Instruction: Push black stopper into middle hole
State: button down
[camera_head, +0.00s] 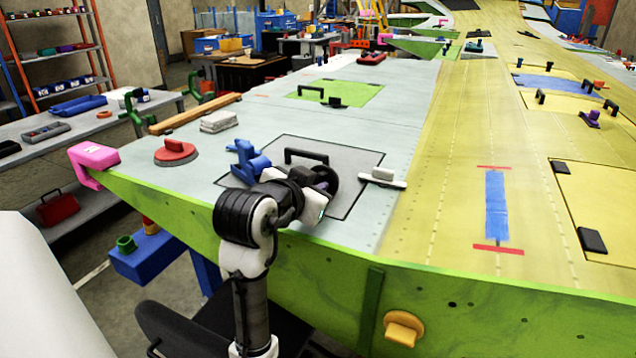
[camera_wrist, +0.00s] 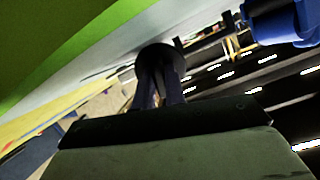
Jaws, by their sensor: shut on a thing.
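My gripper (camera_wrist: 161,92) is shut on the black stopper (camera_wrist: 158,56), whose dark round head shows at the fingertips in the wrist view. In the head view my gripper (camera_head: 318,190) is over the front edge of the grey wing panel, and I cannot clearly tell the stopper from the dark gripper parts there. The wing's green front face (camera_head: 330,280) has a small dark hole (camera_head: 452,304) to the right of my gripper, apart from it. A yellow stopper-like knob (camera_head: 403,327) sits on that face, left of the hole.
A blue clamp (camera_head: 247,160) and a black-handled hatch panel (camera_head: 350,165) lie close to my gripper on the wing top. A white-handled tool (camera_head: 382,178) lies right of it. A pink clamp (camera_head: 93,160) grips the left corner. Space before the right green face looks clear.

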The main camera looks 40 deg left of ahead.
jog(key=shift+r+p, duration=2.6)
jog(key=shift+r, duration=0.5)
jog(key=shift+s+f, duration=0.1)
jog(key=shift+f, duration=0.05)
